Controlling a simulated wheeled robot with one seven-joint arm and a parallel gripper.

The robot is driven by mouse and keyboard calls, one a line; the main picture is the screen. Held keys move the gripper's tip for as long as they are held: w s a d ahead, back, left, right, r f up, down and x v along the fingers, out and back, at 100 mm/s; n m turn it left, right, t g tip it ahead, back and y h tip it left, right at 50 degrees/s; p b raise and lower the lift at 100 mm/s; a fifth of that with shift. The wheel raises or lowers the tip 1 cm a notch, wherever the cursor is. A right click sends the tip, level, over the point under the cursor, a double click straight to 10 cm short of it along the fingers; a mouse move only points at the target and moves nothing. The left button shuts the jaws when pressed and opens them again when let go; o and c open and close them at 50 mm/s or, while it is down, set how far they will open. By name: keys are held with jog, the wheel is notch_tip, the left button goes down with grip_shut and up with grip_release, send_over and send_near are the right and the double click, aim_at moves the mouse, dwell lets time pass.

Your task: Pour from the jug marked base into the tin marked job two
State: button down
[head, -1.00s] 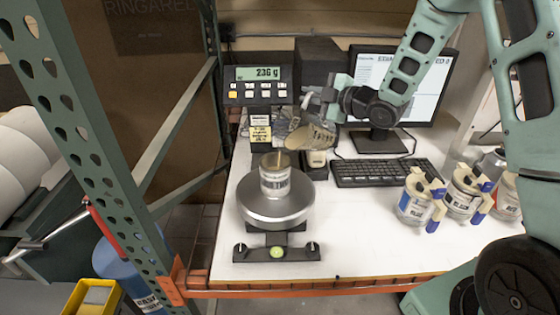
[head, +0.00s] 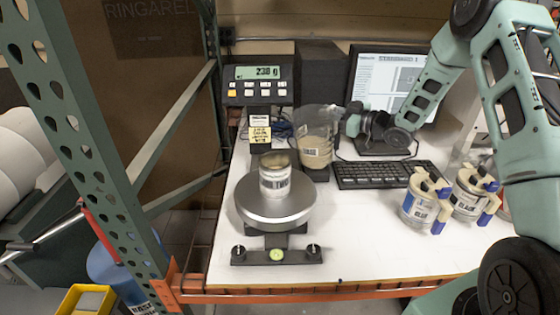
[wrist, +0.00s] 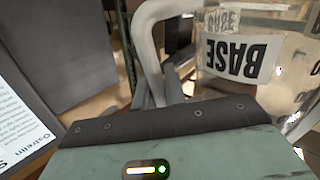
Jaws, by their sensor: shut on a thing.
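The clear jug (head: 318,146) is held nearly upright behind and right of the scale, with pale cream contents in its lower part. Its BASE label reads upside down in the wrist view (wrist: 236,58). My gripper (head: 351,122) is shut on the jug's handle (wrist: 150,40), on the jug's right side. A small open tin (head: 274,182) with a white label stands upright on the round scale pan (head: 290,212). Its lettering is too small to read. The jug is apart from the tin and not over it.
The scale display (head: 262,73) reads about 230 g. A keyboard (head: 375,175) and monitor (head: 385,80) stand behind. Clamped tins (head: 417,206) stand at the right, partly behind my arm. A green rack post (head: 90,150) rises at left. The front of the white bench is clear.

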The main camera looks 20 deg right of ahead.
jog(key=shift+w+d+r+m+p, duration=0.2)
jog(key=shift+d+r+m+p, duration=0.15)
jog(key=shift+r+m, duration=0.2)
jog(key=shift+w+d+r+m+p, duration=0.15)
jog(key=shift+d+r+m+p, duration=0.2)
jog(key=shift+m, duration=0.3)
dwell(2.2)
